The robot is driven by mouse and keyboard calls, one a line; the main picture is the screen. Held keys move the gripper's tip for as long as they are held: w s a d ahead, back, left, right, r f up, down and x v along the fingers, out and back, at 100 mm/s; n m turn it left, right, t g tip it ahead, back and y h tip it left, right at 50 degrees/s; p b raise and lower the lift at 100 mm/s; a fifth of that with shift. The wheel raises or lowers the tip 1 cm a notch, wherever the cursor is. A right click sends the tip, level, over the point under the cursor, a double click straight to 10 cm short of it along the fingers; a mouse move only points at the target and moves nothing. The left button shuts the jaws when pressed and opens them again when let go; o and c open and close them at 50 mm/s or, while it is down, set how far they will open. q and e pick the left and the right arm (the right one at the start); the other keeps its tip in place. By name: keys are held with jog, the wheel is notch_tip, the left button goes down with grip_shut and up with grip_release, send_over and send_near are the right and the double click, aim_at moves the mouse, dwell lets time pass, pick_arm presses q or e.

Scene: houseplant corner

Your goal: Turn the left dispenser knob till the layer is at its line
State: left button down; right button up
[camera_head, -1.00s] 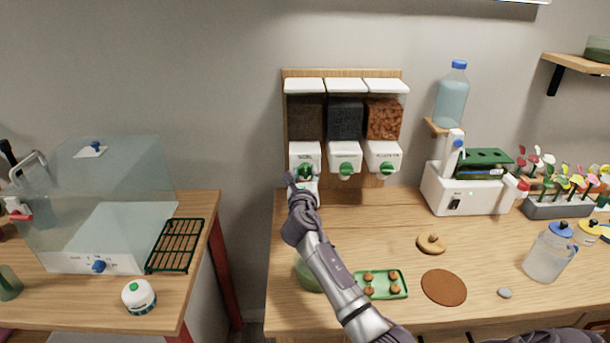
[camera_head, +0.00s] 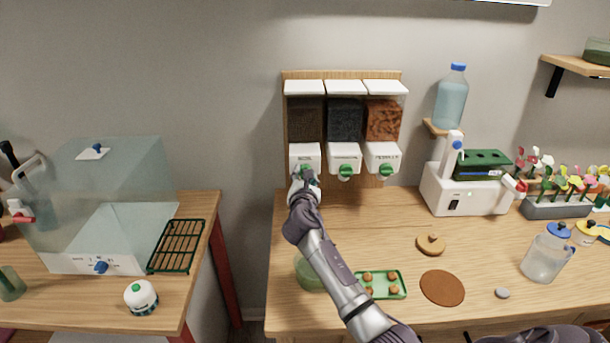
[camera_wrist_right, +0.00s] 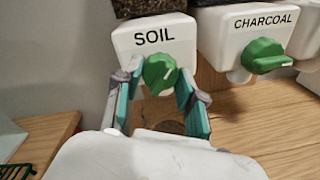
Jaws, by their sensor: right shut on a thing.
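The left dispenser (camera_head: 305,120) holds dark brown soil and hangs first in a row of three on a wooden wall board. Its white front (camera_wrist_right: 154,38) reads SOIL. Its green knob (camera_wrist_right: 160,73) also shows partly in the head view (camera_head: 307,170). My right gripper (camera_wrist_right: 160,100) is shut on this knob, one teal-padded finger on each side; in the head view it is at the dispenser's front (camera_head: 305,180). A green glass vessel (camera_head: 310,274) stands on the table below, partly hidden by my right arm; its layer and line cannot be made out. My left gripper is not in view.
The charcoal dispenser (camera_wrist_right: 250,35) with its green knob (camera_wrist_right: 264,56) is close on the right, then a third dispenser (camera_head: 384,118). A green tray (camera_head: 392,286), brown disc (camera_head: 442,288) and wooden lid (camera_head: 431,244) lie on the table. A gap separates the left table.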

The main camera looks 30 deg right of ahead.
jog(key=m+b, duration=0.1)
jog(key=m, duration=0.8)
jog(key=m+t+y+b, duration=0.1)
jog(key=m+b, duration=0.1)
jog(key=m, duration=0.7)
jog(key=m+b, duration=0.2)
jog(key=m, duration=0.6)
jog(key=shift+s+d+m+t+y, duration=0.1)
jog(key=shift+d+m+t+y, duration=0.05)
jog(key=shift+m+t+y, duration=0.2)
jog(key=shift+m, duration=0.25)
jog(key=o, duration=1.1)
jog(key=shift+o, duration=0.2)
jog(key=shift+s, duration=0.1)
